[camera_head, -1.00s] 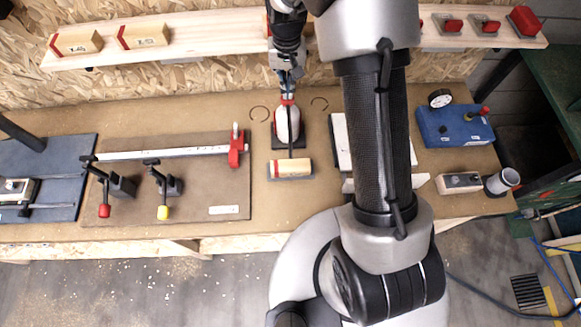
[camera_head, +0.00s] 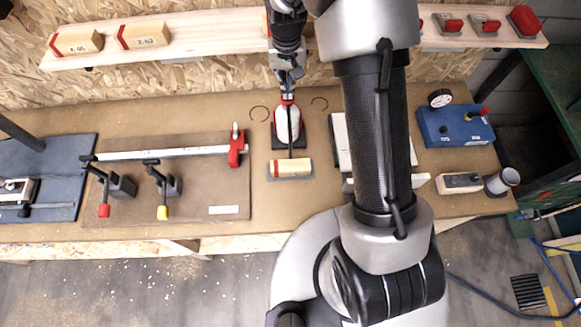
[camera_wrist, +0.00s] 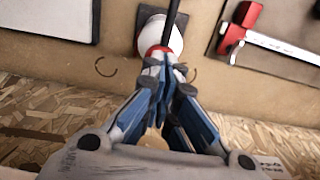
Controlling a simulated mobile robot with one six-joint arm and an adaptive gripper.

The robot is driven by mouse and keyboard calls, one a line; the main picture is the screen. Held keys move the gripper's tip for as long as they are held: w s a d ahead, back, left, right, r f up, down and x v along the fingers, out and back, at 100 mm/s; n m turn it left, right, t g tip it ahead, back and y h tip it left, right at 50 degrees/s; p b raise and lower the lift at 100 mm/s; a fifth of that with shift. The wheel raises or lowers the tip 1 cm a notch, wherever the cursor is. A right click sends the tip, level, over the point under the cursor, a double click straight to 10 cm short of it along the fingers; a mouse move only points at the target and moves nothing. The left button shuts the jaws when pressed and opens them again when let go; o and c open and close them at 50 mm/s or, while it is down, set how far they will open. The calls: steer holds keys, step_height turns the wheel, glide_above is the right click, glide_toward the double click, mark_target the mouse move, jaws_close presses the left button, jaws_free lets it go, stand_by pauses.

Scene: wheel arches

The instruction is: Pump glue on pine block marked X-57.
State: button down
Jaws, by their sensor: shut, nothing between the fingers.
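The glue bottle (camera_head: 287,127), white with a red top, stands on a dark pad at the middle of the bench. Its long dark spout reaches toward the front, over a pine block (camera_head: 292,168) with a red end. That block lies on a small grey plate; its mark cannot be read. My gripper (camera_head: 288,93) is shut and empty, pointing down at the bottle's red top. In the wrist view, my closed blue-grey fingers (camera_wrist: 165,62) partly cover the bottle (camera_wrist: 172,36); whether they touch the top cannot be told.
Two more pine blocks (camera_head: 77,41) (camera_head: 143,36) lie on the shelf (camera_head: 200,40) behind. A clamp fixture (camera_head: 205,180) stands left of the bottle. A blue gauge box (camera_head: 455,127) and a small box (camera_head: 460,182) stand at the right.

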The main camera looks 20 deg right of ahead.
steer(key=shift+f+b, duration=1.15)
steer(key=shift+f, duration=0.6)
steer(key=shift+r, duration=0.15)
step_height(320, 180, up, 9)
steer(key=p, duration=0.6)
stand_by(0.4)
